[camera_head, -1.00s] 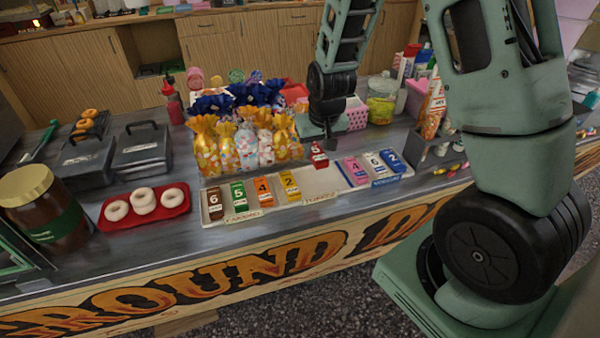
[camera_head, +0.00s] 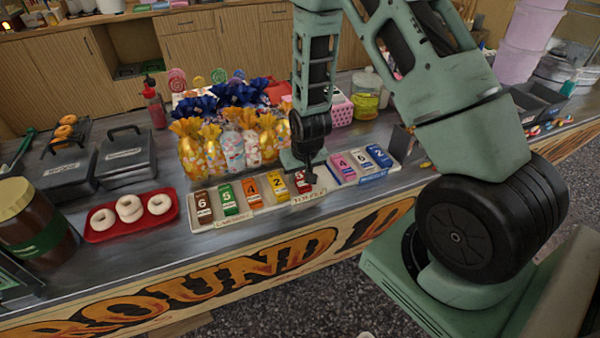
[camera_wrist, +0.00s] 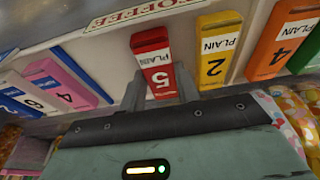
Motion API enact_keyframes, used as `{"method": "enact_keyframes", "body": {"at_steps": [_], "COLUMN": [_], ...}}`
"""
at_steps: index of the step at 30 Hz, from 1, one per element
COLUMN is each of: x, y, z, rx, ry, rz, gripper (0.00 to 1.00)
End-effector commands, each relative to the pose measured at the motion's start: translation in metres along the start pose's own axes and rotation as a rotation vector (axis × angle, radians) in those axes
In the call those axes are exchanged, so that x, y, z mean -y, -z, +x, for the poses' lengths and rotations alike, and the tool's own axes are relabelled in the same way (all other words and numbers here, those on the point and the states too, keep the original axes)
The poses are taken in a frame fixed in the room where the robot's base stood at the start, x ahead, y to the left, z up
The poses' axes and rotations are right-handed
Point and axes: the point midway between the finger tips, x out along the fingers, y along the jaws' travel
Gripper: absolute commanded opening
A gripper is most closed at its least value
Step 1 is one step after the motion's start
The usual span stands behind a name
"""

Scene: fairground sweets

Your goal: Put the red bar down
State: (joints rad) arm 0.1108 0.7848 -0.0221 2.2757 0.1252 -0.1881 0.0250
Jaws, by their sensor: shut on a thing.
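The red bar (camera_wrist: 152,58), with a white label reading PLAIN and a 5, is between the fingers of my gripper (camera_wrist: 160,90) in the wrist view. In the head view the red bar (camera_head: 302,181) is partly hidden by my gripper (camera_head: 307,176). It lines up beside the yellow bar (camera_head: 279,185), over the right end of the white tray (camera_head: 262,211). A gap separates it from the yellow bar (camera_wrist: 215,52) in the wrist view. I cannot tell whether its underside touches the tray.
Orange (camera_head: 253,192), green (camera_head: 228,199) and brown (camera_head: 203,206) bars lie further left on the tray. A second tray (camera_head: 372,178) to the right holds pink, white and blue bars. Filled sweet bags (camera_head: 232,150) stand close behind. A red doughnut tray (camera_head: 130,223) is left.

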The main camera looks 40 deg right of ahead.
Motion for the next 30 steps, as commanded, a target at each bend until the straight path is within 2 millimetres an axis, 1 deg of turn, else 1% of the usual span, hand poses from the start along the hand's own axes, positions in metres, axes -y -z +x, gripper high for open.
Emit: {"method": "enact_keyframes", "body": {"at_steps": [5, 9, 10, 11, 12, 20, 24, 26, 30], "x": [0.000, 0.000, 0.000, 0.000, 0.000, 0.000, 0.000, 0.000, 0.001], "y": [0.000, -0.001, -0.001, 0.000, -0.001, 0.000, 0.001, 0.001, 0.001], "z": [0.000, 0.004, 0.003, 0.003, 0.003, 0.002, -0.005, -0.012, -0.035], "rx": [-0.001, -0.001, -0.001, -0.001, 0.000, 0.000, -0.002, -0.003, -0.005], "ry": [0.000, 0.000, 0.000, 0.000, 0.000, 0.000, 0.000, 0.000, 0.001], "rz": [0.000, 0.000, 0.000, 0.000, 0.000, 0.000, 0.000, 0.000, 0.000], "gripper": [0.08, 0.08, 0.40, 0.49, 0.54, 0.54, 0.54, 0.54, 0.54]}}
